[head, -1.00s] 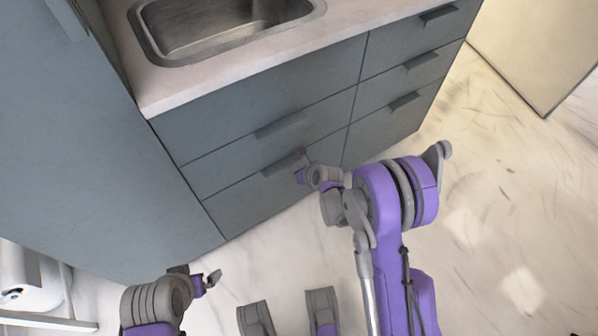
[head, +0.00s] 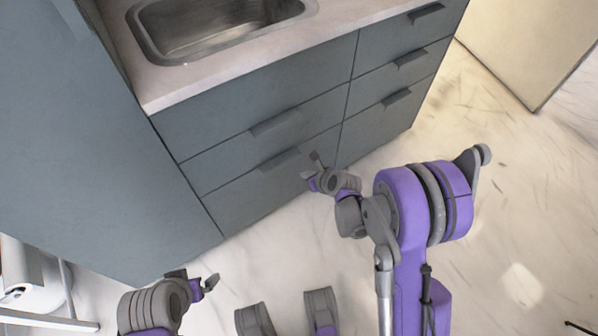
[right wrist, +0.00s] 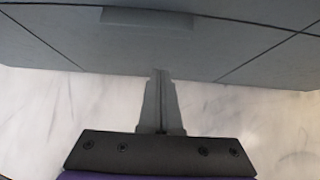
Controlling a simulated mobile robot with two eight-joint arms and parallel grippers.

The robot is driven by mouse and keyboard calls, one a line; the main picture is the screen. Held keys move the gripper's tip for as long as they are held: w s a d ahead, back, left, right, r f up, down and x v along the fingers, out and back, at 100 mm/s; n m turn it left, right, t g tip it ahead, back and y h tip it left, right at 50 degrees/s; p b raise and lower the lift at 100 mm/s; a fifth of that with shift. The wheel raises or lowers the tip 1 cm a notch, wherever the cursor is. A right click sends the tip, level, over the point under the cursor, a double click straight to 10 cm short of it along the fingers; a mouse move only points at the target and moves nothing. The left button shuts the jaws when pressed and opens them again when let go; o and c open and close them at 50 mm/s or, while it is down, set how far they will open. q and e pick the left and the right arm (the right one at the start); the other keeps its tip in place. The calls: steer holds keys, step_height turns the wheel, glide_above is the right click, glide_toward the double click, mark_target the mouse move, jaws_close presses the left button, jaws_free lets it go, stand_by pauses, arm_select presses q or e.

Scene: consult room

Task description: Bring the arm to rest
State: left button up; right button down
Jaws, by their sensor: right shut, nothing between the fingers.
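My right arm (head: 405,225) is purple and grey and is bent in front of the drawers, over the pale floor. My right gripper (head: 316,160) is in front of the lower drawers in the head view. In the right wrist view its fingers (right wrist: 160,100) are together with nothing between them, pointing toward a grey drawer front. My left gripper (head: 212,282) shows at the lower left, small and partly turned away. I cannot tell whether its fingers are open.
A grey-blue cabinet with drawers (head: 220,120) and a pale counter (head: 220,68) with a steel sink (head: 215,30) stands ahead. A tall grey cabinet (head: 80,150) is at left, with a white roll (head: 28,278) below it. Open floor (head: 520,230) lies at right.

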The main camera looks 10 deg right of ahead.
arm_select(q)
steer(key=shift+s+r+p, duration=0.1)
steer(key=shift+r+p, duration=0.2)
steer(key=shift+r, duration=0.2)
arm_select(e)
steer(key=v, duration=0.4)
steer(key=s+r+n+g+h, duration=0.1)
steer(key=s+r+n+g, duration=0.1)
steer(key=s+r+n, duration=1.05)
steer(key=s+d+n+g+h, duration=0.1)
steer(key=s+n+g+h, duration=0.1)
steer(key=s+n, duration=1.4)
arm_select(q)
step_height(320, 180, up, 25)
steer(key=w+t+p, duration=0.1)
steer(key=p, duration=2)
steer(key=shift+w+f, duration=0.15)
steer(key=shift+f, duration=0.05)
arm_select(e)
step_height(320, 180, up, 25)
steer(key=w+n+t, duration=0.1)
steer(key=w+n, duration=0.1)
steer(key=n, duration=0.1)
steer(key=shift+w+d, duration=0.2)
steer(key=shift+w, duration=0.1)
